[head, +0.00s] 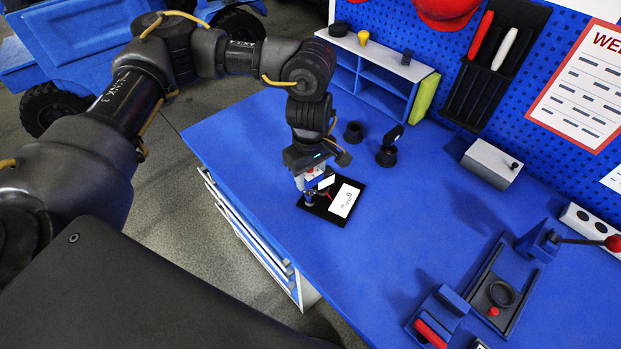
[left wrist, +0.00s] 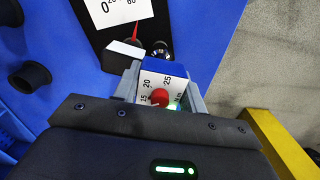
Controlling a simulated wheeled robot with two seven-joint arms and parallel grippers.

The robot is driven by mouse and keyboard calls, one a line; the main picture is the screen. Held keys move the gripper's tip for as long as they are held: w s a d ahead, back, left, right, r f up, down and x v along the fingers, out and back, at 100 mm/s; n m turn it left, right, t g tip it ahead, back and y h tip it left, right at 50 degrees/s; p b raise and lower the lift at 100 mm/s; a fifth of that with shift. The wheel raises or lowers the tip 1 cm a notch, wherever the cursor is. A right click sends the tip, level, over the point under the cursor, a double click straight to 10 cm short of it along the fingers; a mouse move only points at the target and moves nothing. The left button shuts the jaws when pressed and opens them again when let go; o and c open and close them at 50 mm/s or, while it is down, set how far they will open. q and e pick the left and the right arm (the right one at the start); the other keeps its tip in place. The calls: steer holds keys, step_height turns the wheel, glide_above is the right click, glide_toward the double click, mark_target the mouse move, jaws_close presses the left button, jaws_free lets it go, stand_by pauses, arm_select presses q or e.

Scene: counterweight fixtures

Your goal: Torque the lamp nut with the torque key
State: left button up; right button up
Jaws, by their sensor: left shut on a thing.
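My left gripper (head: 316,180) is shut on a blue-and-white block with a red knob and a printed scale, which looks like the torque key (left wrist: 163,80). In the left wrist view the block sits between the two grey fingers. It is held over the near end of a black plate (head: 353,183) that carries a white scale card (head: 344,201) and a red pointer (left wrist: 135,33). A small round metallic piece (left wrist: 160,50) is close to the key's far end. I cannot tell whether they touch. I cannot identify the lamp nut for certain. My right gripper is not in view.
Two black pieces, a short ring (head: 353,132) and a stand with a tilted head (head: 387,156), are behind the plate. A grey box (head: 491,163) and a clamp fixture (head: 500,293) with a black ring are to the right. The blue bench between is clear.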

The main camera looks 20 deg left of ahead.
arm_select(q)
steer(key=shift+r, duration=0.15)
steer(key=shift+r+p, duration=1.55)
steer(key=shift+r, duration=0.35)
steer(key=shift+r, duration=0.1)
steer(key=shift+r+p, duration=1.1)
steer(key=shift+r, duration=0.3)
